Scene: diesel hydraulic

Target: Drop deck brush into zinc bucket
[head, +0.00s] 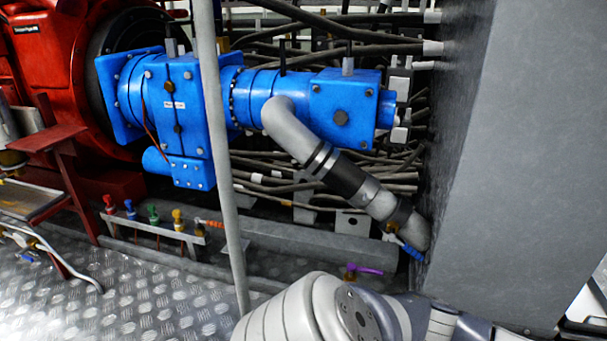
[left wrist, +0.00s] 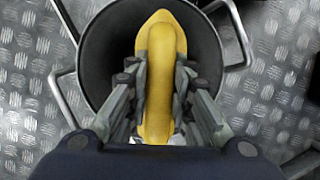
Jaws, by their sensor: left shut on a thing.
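In the left wrist view the deck brush (left wrist: 160,45) shows as a long yellow piece between the fingers of my left gripper (left wrist: 159,80). The gripper is shut on it. Behind it is the round, dark grey zinc bucket (left wrist: 101,55), with its open mouth facing the camera and bar-like parts at its sides. The far end of the brush overlaps the bucket's opening. I cannot tell how high it is over the rim or whether it is inside. Neither brush, bucket nor gripper shows in the head view. My right gripper is out of sight.
Metal tread-plate floor (left wrist: 280,60) surrounds the bucket. In the head view a blue hydraulic unit (head: 180,115), a red engine (head: 50,60) and a grey upright pole (head: 216,130) stand ahead. A large grey cabinet (head: 520,150) fills the right side. Coloured valves (head: 153,214) sit low at left.

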